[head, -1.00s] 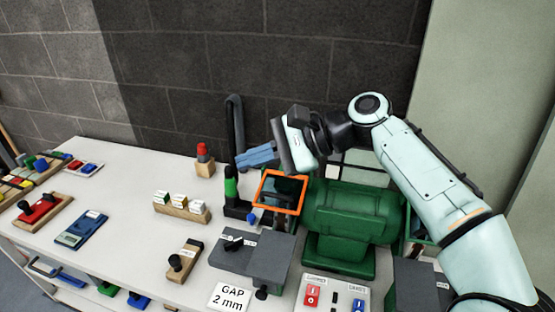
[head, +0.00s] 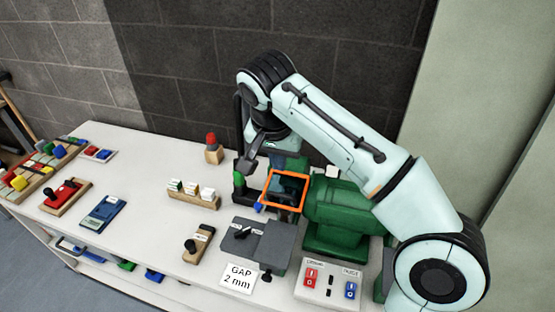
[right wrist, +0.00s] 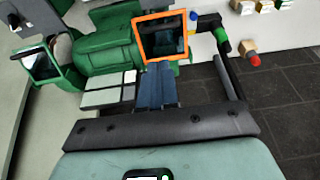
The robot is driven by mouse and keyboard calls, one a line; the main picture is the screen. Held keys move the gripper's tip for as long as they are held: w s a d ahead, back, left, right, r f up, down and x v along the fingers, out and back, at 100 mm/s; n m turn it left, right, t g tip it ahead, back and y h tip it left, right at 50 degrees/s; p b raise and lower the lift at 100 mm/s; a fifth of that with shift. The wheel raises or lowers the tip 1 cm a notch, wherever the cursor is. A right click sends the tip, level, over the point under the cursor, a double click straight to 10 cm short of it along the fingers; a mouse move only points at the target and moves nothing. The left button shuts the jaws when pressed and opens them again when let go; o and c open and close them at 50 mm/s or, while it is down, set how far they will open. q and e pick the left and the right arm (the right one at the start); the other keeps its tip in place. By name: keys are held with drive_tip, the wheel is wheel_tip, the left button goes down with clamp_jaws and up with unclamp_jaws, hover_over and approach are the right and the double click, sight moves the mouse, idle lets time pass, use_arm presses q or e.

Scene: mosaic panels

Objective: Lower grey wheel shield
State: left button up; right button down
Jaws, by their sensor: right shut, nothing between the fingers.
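The green bench grinder (head: 338,215) stands on the white bench. A see-through shield with an orange frame (head: 303,194) sits at its left end. It also shows in the right wrist view (right wrist: 162,58), dark inside the frame. A second shield with a green frame (right wrist: 42,82) is at the grinder's other end. I cannot tell from the frames which wheel is grey. My right gripper (right wrist: 157,68) is shut and empty. Its blue fingers are behind the orange shield, with the tips close to its frame edge; contact is unclear. My left gripper is not in view.
A grey tool rest block (head: 272,252) and a "GAP 2 mm" card (head: 238,277) are in front. A switch panel (head: 330,284) has red and blue switches. A green-topped post (head: 238,172) and wooden block sets (head: 193,196) stand left.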

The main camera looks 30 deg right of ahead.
drive_tip(key=b, duration=0.2)
hover_over(280, 206)
wheel_tip(280, 206, down, 10)
drive_tip(key=shift+s+d+r, duration=0.1)
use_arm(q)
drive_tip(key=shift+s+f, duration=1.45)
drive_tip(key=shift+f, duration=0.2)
use_arm(e)
drive_tip(key=shift+f, duration=0.5)
